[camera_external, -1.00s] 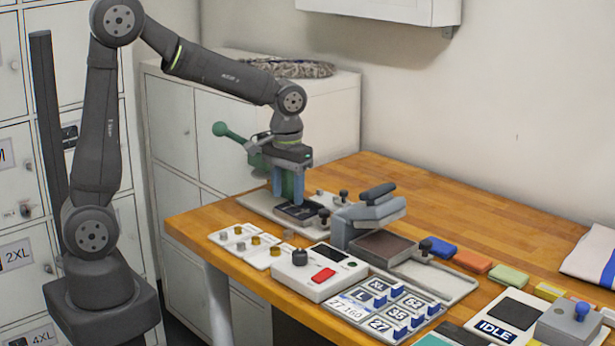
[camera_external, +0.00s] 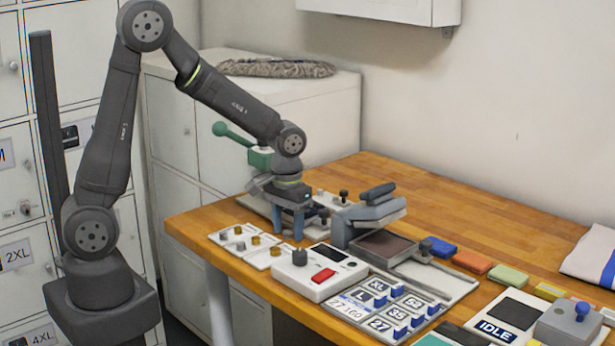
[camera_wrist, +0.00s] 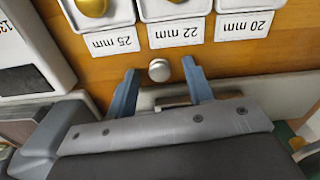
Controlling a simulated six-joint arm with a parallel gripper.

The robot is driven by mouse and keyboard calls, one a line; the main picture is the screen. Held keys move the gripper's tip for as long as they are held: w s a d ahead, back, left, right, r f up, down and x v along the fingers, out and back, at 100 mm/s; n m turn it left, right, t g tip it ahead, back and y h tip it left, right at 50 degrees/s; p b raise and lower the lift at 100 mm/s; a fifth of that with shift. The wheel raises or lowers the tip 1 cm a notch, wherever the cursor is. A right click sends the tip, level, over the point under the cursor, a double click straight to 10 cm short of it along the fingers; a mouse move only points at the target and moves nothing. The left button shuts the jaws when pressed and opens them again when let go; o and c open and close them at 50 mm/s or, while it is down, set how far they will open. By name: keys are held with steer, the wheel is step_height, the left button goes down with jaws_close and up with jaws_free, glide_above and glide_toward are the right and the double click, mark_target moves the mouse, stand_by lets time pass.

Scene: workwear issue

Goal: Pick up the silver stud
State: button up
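A small round silver stud (camera_wrist: 159,70) sits on the wooden table in the wrist view, between or just past the tips of my blue fingers. My gripper (camera_wrist: 159,66) is open, with one finger on each side of the stud and a gap visible to both. I cannot tell the exact height of the fingertips over the table. In the external view my gripper (camera_external: 288,237) points down close to the table, right of the stud trays. This stud cannot be made out there.
Labelled trays (camera_external: 225,234) with gold and silver studs lie beside the gripper; the wrist view shows the 22 mm label (camera_wrist: 180,32). A white box with a red button (camera_external: 322,275) stands in front. The green-handled press (camera_external: 260,158) is behind, and a grey press (camera_external: 370,215) is to the right.

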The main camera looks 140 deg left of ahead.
jaws_close()
